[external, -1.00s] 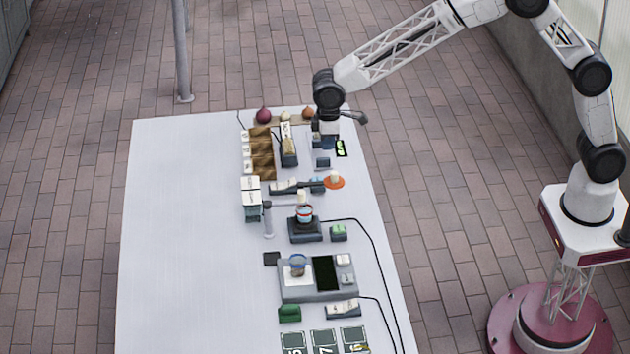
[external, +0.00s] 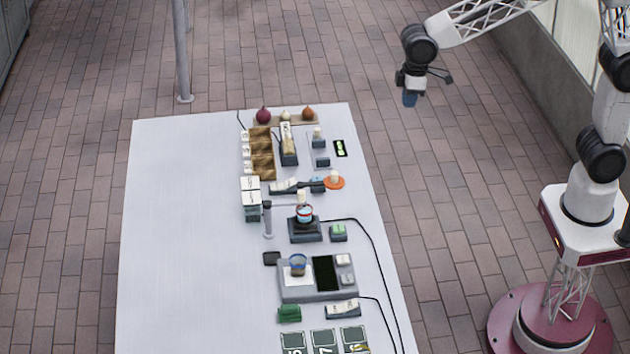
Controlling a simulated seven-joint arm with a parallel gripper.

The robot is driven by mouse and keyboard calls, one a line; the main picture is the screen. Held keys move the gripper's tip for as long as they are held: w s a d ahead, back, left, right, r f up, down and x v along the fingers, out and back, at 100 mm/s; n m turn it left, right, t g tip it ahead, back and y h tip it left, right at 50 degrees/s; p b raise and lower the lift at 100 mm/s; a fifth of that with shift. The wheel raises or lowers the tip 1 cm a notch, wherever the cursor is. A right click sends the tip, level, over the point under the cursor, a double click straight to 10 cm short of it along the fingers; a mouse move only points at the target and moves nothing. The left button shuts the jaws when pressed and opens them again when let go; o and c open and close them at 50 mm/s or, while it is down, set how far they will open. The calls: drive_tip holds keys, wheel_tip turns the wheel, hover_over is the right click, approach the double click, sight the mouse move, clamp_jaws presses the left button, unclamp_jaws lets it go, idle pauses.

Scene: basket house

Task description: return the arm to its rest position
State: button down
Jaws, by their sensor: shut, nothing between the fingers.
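My gripper (external: 410,98) hangs from the end of my white arm at the upper right. It points down, over the brick floor, beyond the right edge of the white table (external: 190,240). It is shut, with nothing held, and it touches nothing. The fingertips look small and bluish in this view. My arm reaches in from its base at the right.
The table's right half holds a brown tray (external: 262,168), an orange disc (external: 334,183), white-topped boxes (external: 250,184), a grey device with a dark screen (external: 326,273) and black cables. Its left half is bare. A metal pole (external: 181,50) stands behind; a wall (external: 560,95) runs at right.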

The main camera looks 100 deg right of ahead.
drive_tip(key=s+a, duration=0.1)
drive_tip(key=s, duration=1.7)
drive_tip(key=s+a+t, duration=0.1)
drive_tip(key=s+a, duration=0.1)
drive_tip(key=s, duration=1.7)
drive_tip(key=shift+a+r, duration=0.3)
drive_tip(key=shift+r, duration=0.1)
